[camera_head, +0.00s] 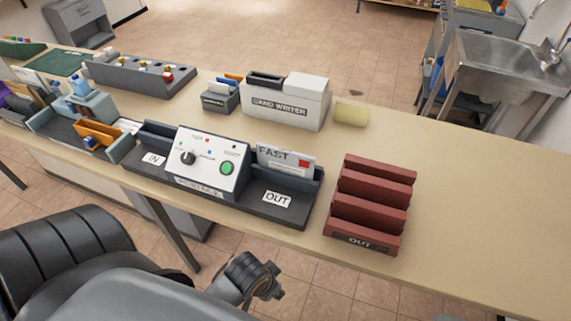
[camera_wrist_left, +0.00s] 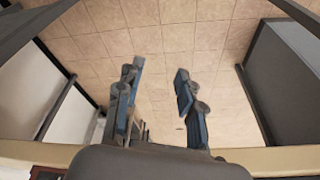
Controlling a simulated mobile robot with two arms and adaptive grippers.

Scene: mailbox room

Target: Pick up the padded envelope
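No item is clearly marked as the padded envelope. A pale envelope labelled FAST with a red stamp (camera_head: 299,162) stands upright in the OUT side of the grey machine (camera_head: 207,160). My left gripper (camera_head: 262,281) is below and in front of the table edge, apart from these items. In the left wrist view it (camera_wrist_left: 158,75) is open and empty, with floor tiles behind its fingers.
A dark red OUT rack (camera_head: 371,204) with empty slots stands right of the machine. The table's right side (camera_head: 480,215) is clear. A metal sink (camera_head: 508,67) stands beyond.

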